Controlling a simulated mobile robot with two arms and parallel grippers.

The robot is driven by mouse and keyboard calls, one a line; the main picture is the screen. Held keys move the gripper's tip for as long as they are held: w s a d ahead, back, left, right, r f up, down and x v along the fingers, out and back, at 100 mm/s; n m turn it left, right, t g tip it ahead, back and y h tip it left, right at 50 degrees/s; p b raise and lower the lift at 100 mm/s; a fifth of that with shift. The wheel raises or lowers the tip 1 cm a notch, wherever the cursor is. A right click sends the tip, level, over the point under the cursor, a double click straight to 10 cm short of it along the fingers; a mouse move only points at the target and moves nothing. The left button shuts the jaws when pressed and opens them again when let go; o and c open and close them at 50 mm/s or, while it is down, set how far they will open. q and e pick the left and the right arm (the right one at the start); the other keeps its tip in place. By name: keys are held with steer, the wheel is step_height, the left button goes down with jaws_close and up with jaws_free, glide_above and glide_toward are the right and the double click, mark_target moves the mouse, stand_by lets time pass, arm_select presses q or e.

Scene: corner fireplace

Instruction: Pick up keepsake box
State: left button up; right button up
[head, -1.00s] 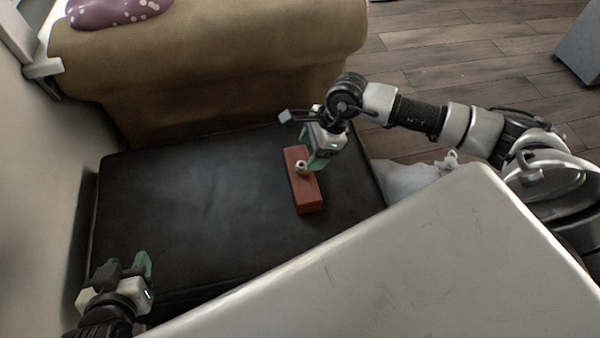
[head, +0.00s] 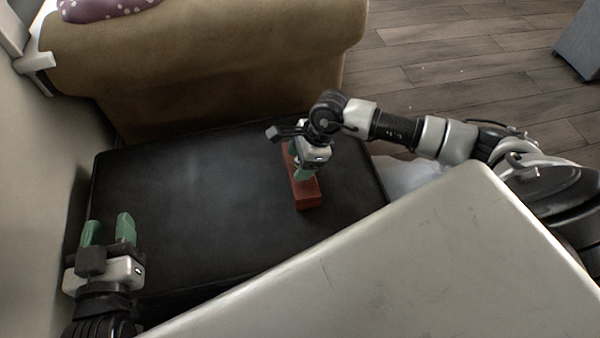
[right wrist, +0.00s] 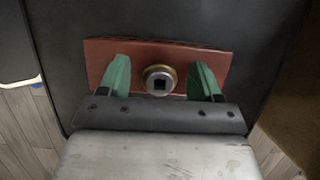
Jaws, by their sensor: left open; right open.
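The keepsake box (head: 307,196) is a long reddish-brown block on the black padded ottoman (head: 180,215). In the right wrist view the box (right wrist: 100,58) lies crosswise, with a round brass-and-grey knob (right wrist: 159,80) on its face. My right gripper (head: 299,172) is over the box, its green fingers open. In the right wrist view my right gripper (right wrist: 160,78) has one finger on each side of the knob, apart from it. Whether the fingertips touch the box is unclear. My left gripper (head: 109,225) is open and empty above the ottoman's left front corner.
A tan upholstered seat (head: 220,65) with a purple spotted cushion (head: 105,8) stands behind the ottoman. A pale wall is close on the left. Wooden floor (head: 470,55) lies to the right, with a grey block-like object (head: 582,40) at the far edge.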

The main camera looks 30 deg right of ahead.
steer(key=shift+c, duration=0.4)
jaws_close()
steer(key=shift+r, duration=0.15)
